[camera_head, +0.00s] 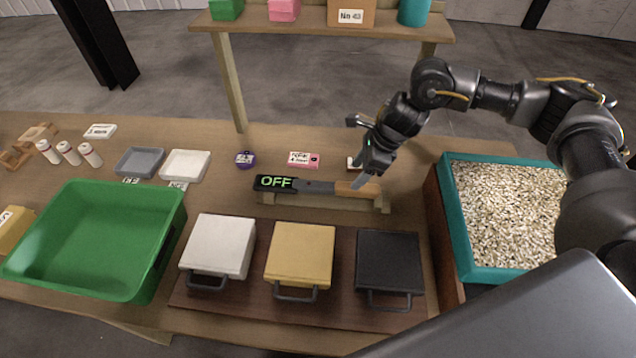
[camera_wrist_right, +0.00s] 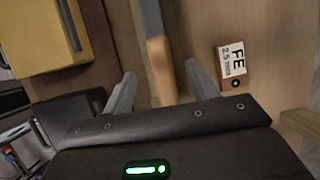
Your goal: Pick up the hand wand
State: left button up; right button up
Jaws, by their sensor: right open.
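The hand wand (camera_head: 315,187) lies across a low wooden stand (camera_head: 380,204) in the middle of the table. Its dark left end shows a green "OFF", and its right end is a tan handle. My right gripper (camera_head: 364,181) is open over the handle. In the right wrist view, the wand's handle (camera_wrist_right: 158,68) shows between the two spread fingers (camera_wrist_right: 160,78), with a gap on each side. I cannot tell how far below the fingertips it is. My left gripper is not in view.
In front stand white (camera_head: 219,245), yellow (camera_head: 301,250) and black (camera_head: 388,258) handled boxes. A green bin (camera_head: 168,240) is left; a teal-rimmed tray (camera_head: 452,215) of pale pellets is right.

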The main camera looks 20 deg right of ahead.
aim_at(347, 185)
jog(key=shift+w+a+f, duration=0.15)
jog(key=shift+a+f, duration=0.05)
jog(key=shift+f, duration=0.55)
jog(key=shift+a, duration=0.1)
jog(key=p+x, duration=0.3)
jog(key=x, duration=0.1)
jog(key=shift+a+f, duration=0.15)
jog(key=shift+w+a+f, duration=0.1)
jog(key=shift+f, duration=0.25)
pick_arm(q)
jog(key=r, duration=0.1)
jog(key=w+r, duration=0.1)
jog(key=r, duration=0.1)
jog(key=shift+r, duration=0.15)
pick_arm(e)
jog(key=shift+c, duration=0.2)
grip_shut()
